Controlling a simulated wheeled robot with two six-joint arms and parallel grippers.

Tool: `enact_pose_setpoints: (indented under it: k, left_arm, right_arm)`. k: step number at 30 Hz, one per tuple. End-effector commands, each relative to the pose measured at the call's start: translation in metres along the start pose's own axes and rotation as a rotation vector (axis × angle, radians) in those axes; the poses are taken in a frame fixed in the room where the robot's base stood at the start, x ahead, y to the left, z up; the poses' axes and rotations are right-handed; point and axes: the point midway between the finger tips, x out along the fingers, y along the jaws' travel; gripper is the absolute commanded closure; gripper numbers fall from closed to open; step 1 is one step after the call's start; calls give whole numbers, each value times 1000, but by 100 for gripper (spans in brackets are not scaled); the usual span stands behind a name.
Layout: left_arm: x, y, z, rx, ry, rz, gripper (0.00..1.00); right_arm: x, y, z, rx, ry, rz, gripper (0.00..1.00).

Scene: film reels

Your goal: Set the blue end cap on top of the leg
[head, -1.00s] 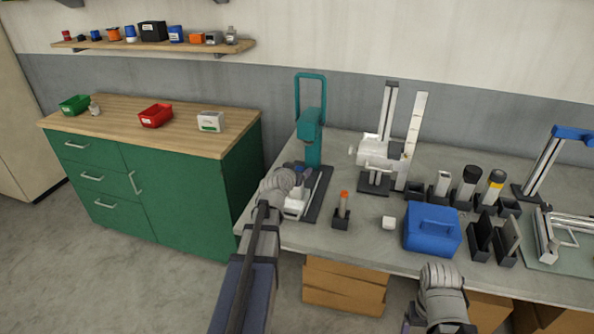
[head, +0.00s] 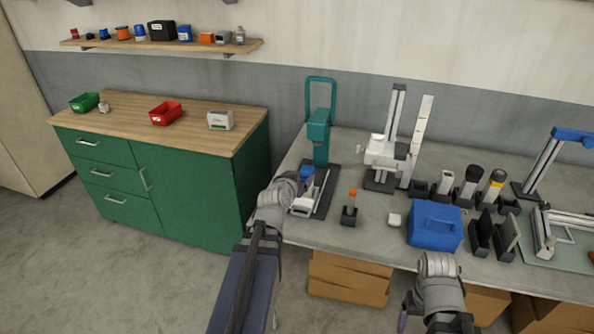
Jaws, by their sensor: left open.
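My left gripper (head: 308,198) is open at the left end of the bench, over the dark base of the teal press (head: 319,140). A small blue piece (head: 306,172) shows just beyond it, partly hidden; it may be the end cap. I cannot tell whether the gripper touches it. At the far right, a slanting metal profile (head: 546,160) carries a blue piece (head: 573,136) at its top. I cannot tell which part is the leg. My right arm's wrist (head: 437,268) is at the bench's front edge; its jaws are not clearly visible.
A blue case (head: 435,226), a small white block (head: 394,220) and an orange-topped item in a black holder (head: 349,212) stand near the front. A white stand (head: 382,152) and several black holders are behind. A green cabinet (head: 190,190) stands left.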

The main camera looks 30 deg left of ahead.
Motion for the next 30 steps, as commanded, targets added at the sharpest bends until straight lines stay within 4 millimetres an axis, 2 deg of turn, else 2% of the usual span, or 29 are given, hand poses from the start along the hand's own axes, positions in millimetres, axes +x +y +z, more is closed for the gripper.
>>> enact_pose_setpoints:
  k: [8,11,14,17,18,21,25,27,30]
  left_arm:
    - [-4,1,0,1,0,0,19]
    - [-3,10,4,6,-18,17,19]
    - [-3,49,22,32,-103,87,19]
    - [-13,117,60,91,-277,202,19]
    - [-23,145,80,123,-363,245,19]
    - [-57,203,128,216,-584,321,19]
    - [-110,246,179,345,-838,341,19]
    - [-138,257,197,409,-947,327,19]
    - [-169,264,214,482,-1062,290,19]
  right_arm:
    - [-2,0,0,0,0,0,20]
    - [-2,0,0,0,0,0,20]
    - [-2,0,0,0,0,0,20]
    - [-2,0,0,0,0,0,20]
    - [-2,0,0,0,0,0,20]
    - [-2,0,0,0,0,0,20]
    - [-2,0,0,0,0,0,20]
    - [-2,0,0,0,0,0,20]
    - [-2,0,0,0,0,0,20]
